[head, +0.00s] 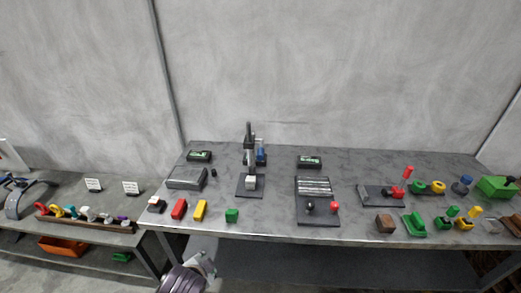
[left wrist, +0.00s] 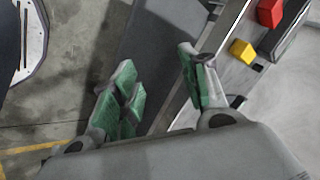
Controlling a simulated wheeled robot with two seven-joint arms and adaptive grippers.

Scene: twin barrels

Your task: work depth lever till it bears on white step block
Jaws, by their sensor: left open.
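A dark upright stand (head: 249,150) with a column stands on the bench, left of centre. A small white block (head: 251,182), which looks like the step block, sits on its base plate (head: 243,192) below the column. The depth lever is too small to make out for certain on this stand, and I cannot tell whether anything touches the block. My left gripper (head: 209,262) is in front of the bench's front edge, below and left of the stand. In the left wrist view its green-padded fingers (left wrist: 160,85) are spread, with nothing between them. My right gripper is not in view.
Near the front edge lie a red block (head: 179,208), a yellow block (head: 200,210) and a green block (head: 232,215). A dark plate with rods and knobs (head: 318,218) stands right of the stand. A base with a red handle (head: 376,195) is further right.

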